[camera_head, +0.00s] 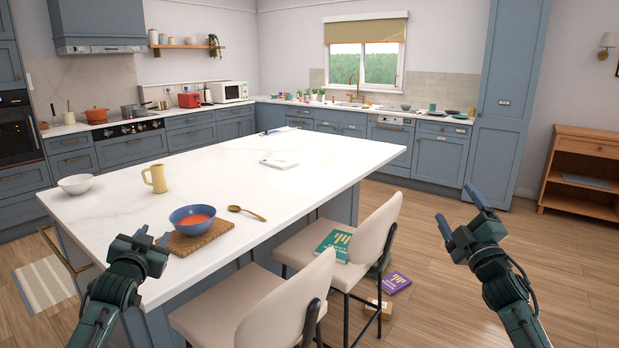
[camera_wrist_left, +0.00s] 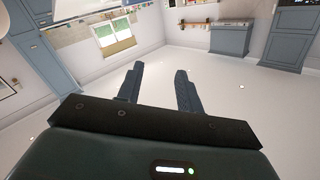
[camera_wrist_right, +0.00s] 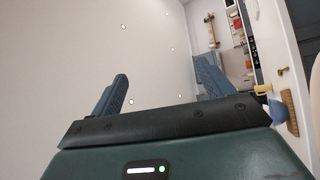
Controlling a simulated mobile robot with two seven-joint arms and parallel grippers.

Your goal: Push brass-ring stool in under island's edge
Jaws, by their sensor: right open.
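Two cream stools with dark metal frames stand at the island's (camera_head: 330,150) near right side. The nearer stool (camera_head: 225,300) is at the bottom of the head view; the farther stool (camera_head: 372,232) has a green book (camera_head: 334,245) on its seat. I cannot make out a brass ring on either. Both seats reach partly toward the white top's edge, with their backs outside it. My left gripper (camera_head: 154,237) is open and empty by the island's near corner; its spread fingers show in the left wrist view (camera_wrist_left: 158,88). My right gripper (camera_head: 457,204) is open and empty, right of the stools.
A purple book (camera_head: 397,283) and a cardboard box (camera_head: 378,308) lie on the floor by the farther stool. Floor at right is clear.

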